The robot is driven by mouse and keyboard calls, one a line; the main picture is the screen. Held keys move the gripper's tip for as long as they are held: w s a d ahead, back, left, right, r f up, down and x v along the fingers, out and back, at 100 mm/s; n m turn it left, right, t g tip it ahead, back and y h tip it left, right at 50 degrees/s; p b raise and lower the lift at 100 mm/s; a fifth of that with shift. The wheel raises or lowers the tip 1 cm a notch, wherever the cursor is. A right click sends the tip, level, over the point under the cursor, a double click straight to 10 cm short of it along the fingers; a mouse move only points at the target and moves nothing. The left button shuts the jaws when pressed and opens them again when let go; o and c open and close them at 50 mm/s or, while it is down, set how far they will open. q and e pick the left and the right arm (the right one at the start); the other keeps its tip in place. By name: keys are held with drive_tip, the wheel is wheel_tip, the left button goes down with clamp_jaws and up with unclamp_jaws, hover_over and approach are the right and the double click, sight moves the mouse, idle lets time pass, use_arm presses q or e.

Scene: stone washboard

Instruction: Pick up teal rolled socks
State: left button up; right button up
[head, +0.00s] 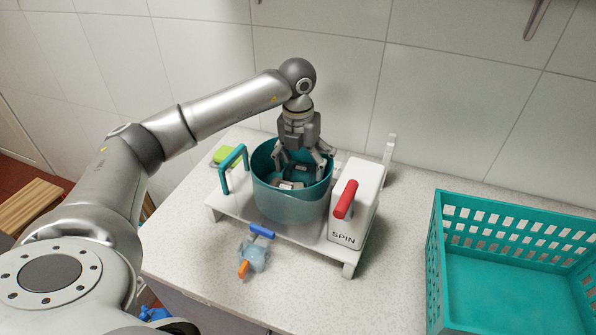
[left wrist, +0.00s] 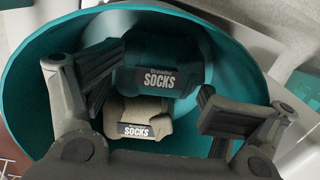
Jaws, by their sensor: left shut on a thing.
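My left gripper (head: 301,168) reaches down into a round teal tub (head: 290,207). The teal rolled socks (left wrist: 157,62), dark with a "SOCKS" label, lie between its two fingers in the left wrist view. The fingers are spread to about the roll's width and shut on it; the exact contact is hard to see. A beige sock roll (left wrist: 138,116) with the same label lies just beside it in the tub. The tub wall hides part of the socks in the head view. My right gripper is not in view.
The tub stands on a white stand with a teal handle (head: 233,168) at left and a white "SPIN" box (head: 354,200) with a red lever at right. A light-blue object (head: 253,256) lies in front. A teal basket (head: 510,290) stands at right; counter between is clear.

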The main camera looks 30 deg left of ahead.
sight(297, 171)
use_arm(q)
drive_tip(key=f, duration=0.1)
drive_tip(key=s+f, duration=0.1)
drive_tip(key=f, duration=0.1)
drive_tip(key=shift+s+f+g, duration=0.1)
drive_tip(key=shift+s+g, duration=0.1)
drive_tip(key=shift+g, duration=0.2)
drive_tip(key=shift+w+a+r+b, duration=0.1)
drive_tip(key=shift+w+r+b, duration=0.3)
drive_tip(key=shift+r, duration=0.35)
drive_tip(key=r, duration=0.1)
drive_tip(key=w+r+b, duration=0.1)
drive_tip(key=r, duration=0.3)
drive_tip(key=shift+w+a+r, duration=0.15)
drive_tip(key=shift+w+r, duration=0.1)
drive_tip(key=shift+w, duration=0.1)
drive_tip(key=c, duration=0.4)
drive_tip(key=shift+s+r, duration=0.15)
drive_tip(key=shift+r, duration=2.55)
drive_tip(key=shift+s+r, duration=0.15)
drive_tip(key=shift+r, duration=2.5)
drive_tip(key=shift+c, duration=0.2)
